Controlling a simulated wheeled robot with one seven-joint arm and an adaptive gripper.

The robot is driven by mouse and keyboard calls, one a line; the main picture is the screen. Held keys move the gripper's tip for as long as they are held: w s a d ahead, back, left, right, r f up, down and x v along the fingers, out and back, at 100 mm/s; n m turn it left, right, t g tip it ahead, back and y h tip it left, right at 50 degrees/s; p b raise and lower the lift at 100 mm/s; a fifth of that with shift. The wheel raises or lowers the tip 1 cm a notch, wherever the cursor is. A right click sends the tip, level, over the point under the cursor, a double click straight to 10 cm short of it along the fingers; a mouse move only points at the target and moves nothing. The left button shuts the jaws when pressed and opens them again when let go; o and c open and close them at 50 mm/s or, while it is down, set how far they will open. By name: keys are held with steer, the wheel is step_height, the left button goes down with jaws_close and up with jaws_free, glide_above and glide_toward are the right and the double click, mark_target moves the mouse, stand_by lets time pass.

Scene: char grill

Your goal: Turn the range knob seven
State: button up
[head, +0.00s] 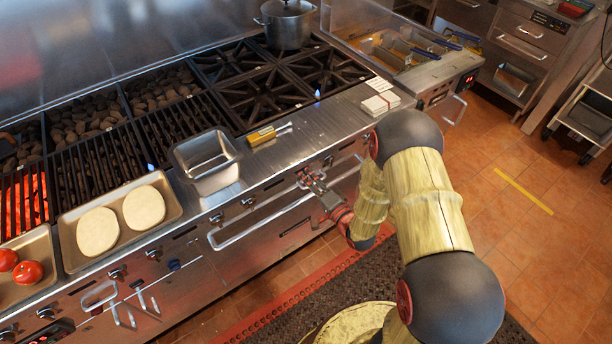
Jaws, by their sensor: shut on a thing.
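The range (270,182) has a steel front panel with a row of dark knobs. My gripper (307,178) is at this panel, in the right half of the range, below the open burners. Its fingers are shut on a range knob, which is mostly hidden by the fingers. Another knob (328,161) shows just to the right of the gripper. Two more knobs, one of them here (247,201), sit to its left. The knob's number and turn angle cannot be read from this view.
A long handle bar (265,222) runs below the knobs, close under my gripper. On the ledge above are a steel pan (207,163), a yellow-handled tool (262,136) and a white stack (380,103). A fryer (400,55) stands at right. The tiled floor at right is clear.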

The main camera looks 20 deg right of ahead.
steer(key=shift+m, duration=0.4)
steer(key=shift+w, duration=0.1)
steer(key=o, duration=1.2)
steer(key=shift+c, duration=0.2)
